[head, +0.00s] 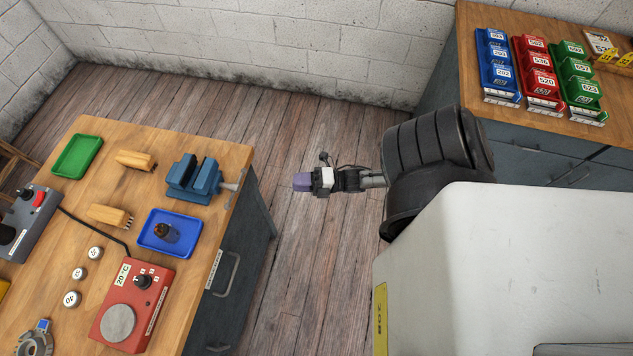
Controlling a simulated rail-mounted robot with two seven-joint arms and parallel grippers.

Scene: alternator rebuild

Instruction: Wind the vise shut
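The blue vise (196,178) stands near the right edge of the wooden workbench, with its grey screw and handle (236,184) sticking out to the right past the edge. My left gripper is not in view.
By the vise are a blue tray (148,243) with a dark part, a green tray (62,168), wooden-handled pieces (136,160) and a red heater box (134,307). Floor (292,250) is free between the bench and my arm. Coloured bins (538,75) stand back right.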

